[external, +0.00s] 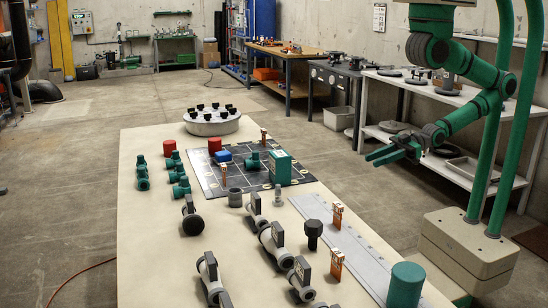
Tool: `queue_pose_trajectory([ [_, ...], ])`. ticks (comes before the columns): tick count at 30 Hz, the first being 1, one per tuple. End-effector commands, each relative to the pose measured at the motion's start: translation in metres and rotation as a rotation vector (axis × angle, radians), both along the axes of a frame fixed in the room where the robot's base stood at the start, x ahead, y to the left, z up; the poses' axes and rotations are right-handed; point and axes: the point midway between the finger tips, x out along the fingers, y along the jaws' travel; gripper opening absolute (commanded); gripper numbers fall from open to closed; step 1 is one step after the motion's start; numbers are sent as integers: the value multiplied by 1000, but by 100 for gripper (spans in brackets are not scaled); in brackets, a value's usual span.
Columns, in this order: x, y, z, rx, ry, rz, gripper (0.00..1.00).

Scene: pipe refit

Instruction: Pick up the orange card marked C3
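My gripper (371,158) is in the air right of the table, pointing left. Its two green fingers look apart, with nothing between them.
Valve-like grey pieces with black plates (272,238) fill the near table. A black knob (313,232) and a green cylinder (406,285) stand by the strip. Green fittings (180,187), a green block (280,168) and a round tray (212,126) are farther back. Shelving (455,170) stands behind my arm.

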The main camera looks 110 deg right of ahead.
Motion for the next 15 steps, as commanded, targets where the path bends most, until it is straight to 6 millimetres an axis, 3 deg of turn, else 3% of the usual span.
queue_pose_trajectory([
  [1, 0, 0, 0, 0, 0, 0, 41],
  [3, 0, 0, 0, 0, 0, 0, 50],
  [11, 1, 1, 0, 0, 0, 2, 50],
  [15, 12, 12, -7, 1, 14, 40, 50],
])
